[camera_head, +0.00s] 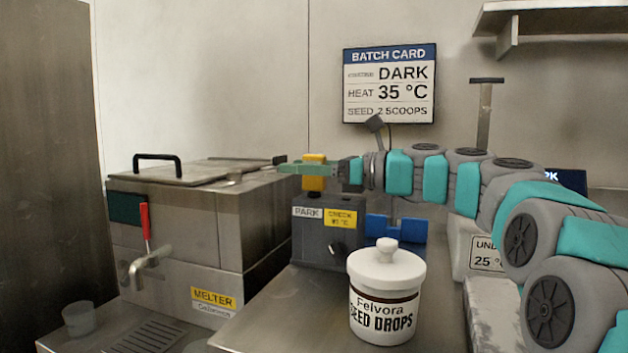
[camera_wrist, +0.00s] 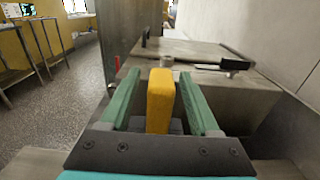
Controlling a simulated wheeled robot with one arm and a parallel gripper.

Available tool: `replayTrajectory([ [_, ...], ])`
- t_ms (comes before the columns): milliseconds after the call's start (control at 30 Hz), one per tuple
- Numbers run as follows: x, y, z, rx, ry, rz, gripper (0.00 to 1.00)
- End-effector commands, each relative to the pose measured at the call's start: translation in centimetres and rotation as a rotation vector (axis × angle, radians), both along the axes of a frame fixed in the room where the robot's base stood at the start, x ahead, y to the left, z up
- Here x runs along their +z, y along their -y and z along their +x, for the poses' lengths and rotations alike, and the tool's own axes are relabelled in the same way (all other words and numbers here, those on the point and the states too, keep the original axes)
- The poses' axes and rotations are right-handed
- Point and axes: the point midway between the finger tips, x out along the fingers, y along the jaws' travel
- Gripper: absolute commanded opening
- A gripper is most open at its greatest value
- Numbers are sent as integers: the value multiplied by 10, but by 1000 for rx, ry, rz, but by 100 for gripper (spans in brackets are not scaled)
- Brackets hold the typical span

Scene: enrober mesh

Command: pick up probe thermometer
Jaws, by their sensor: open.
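The probe thermometer, seen as a yellow handle (camera_head: 314,184), stands upright in a dark grey holder box (camera_head: 327,247) labelled PARK and CHECK. Its lower part is hidden. My gripper (camera_head: 290,168) reaches in from the right at the height of the handle, and one green finger crosses in front of it. In the wrist view, the yellow handle (camera_wrist: 160,102) stands between the two green fingers of my gripper (camera_wrist: 160,76). The gripper is open, with a visible gap on each side of the handle.
A steel melter (camera_head: 170,235) with a lid, black handle and red-levered tap stands at left. A white lidded seed drops jar (camera_head: 387,298) stands on the steel counter (camera_head: 275,325) in front. A blue object (camera_head: 400,230) is behind the jar. A batch card (camera_head: 389,85) hangs on the wall.

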Motion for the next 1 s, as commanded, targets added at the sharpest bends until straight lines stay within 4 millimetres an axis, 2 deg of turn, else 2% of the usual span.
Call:
replayTrajectory([
  [300,1,-6,2,0,1,2,62],
  [867,1,-6,2,0,1,1,1],
  [1000,1,-6,2,0,1,1,0],
])
